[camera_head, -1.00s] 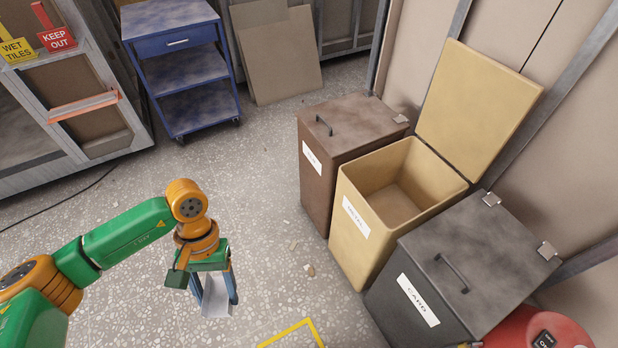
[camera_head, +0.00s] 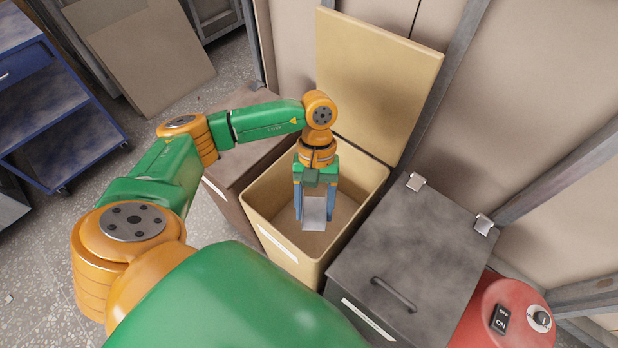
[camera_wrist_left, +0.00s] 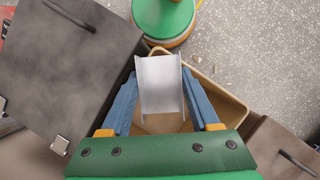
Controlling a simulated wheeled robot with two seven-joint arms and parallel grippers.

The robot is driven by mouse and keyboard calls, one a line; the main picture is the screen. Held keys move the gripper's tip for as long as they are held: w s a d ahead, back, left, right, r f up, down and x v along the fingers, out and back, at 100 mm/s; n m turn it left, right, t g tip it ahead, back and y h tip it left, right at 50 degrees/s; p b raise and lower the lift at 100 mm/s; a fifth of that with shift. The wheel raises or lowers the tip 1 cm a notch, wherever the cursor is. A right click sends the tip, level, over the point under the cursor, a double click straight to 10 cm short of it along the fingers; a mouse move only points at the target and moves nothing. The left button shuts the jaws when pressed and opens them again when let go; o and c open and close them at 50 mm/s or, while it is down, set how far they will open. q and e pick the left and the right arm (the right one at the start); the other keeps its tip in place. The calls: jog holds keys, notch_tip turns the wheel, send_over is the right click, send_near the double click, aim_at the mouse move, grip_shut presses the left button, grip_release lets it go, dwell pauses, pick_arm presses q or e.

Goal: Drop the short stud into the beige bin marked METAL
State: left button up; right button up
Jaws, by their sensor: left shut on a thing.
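The short stud (camera_head: 314,213) is a pale silver metal channel. My left gripper (camera_head: 315,212) is shut on it and points down over the open mouth of the beige bin (camera_head: 262,185). In the left wrist view the stud (camera_wrist_left: 159,85) sits between the two blue fingers, with the beige bin's rim (camera_wrist_left: 222,92) around and below it. The beige bin's lid (camera_head: 375,75) stands open behind it. Its label (camera_head: 278,243) is too slanted to read now. How deep the stud's lower end reaches is hard to tell. My right gripper is not in view.
A brown bin (camera_head: 240,150) with its lid shut stands left of the beige bin. A dark grey bin (camera_head: 410,255), also shut, stands right of it. A red round machine with a switch (camera_head: 510,310) is at the lower right. A blue cart (camera_head: 60,110) is far left.

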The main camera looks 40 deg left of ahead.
aim_at(319, 198)
pick_arm(q)
jog(key=w+n, duration=0.1)
jog(key=n, duration=0.1)
jog(key=w+a+f+n+t+h+b, duration=0.1)
jog(key=n, duration=0.1)
jog(key=w+f+n+t+b, duration=0.1)
jog(key=w+n, duration=0.1)
jog(key=shift+a+f+n+h, duration=0.1)
jog(key=shift+a+n+h, duration=0.2)
jog(key=shift+a+h, duration=0.1)
jog(key=w+a+n+t+y+b, duration=0.3)
jog(key=w+a+n+b, duration=0.15)
jog(key=n, duration=0.85)
jog(key=w+a+n+t+y+b, duration=0.2)
jog(key=w+a+n+t+b, duration=0.3)
jog(key=n, duration=0.8)
jog(key=shift+m+g, duration=0.3)
jog(key=shift+g, duration=0.5)
jog(key=f+b, duration=0.1)
jog(key=d+f+b, duration=0.1)
jog(key=f+b, duration=0.1)
jog(key=s+d+f+b, duration=0.1)
jog(key=f+b, duration=0.1)
jog(key=shift+s+f, duration=0.1)
jog(key=shift+f, duration=0.1)
jog(key=o, duration=1.5)
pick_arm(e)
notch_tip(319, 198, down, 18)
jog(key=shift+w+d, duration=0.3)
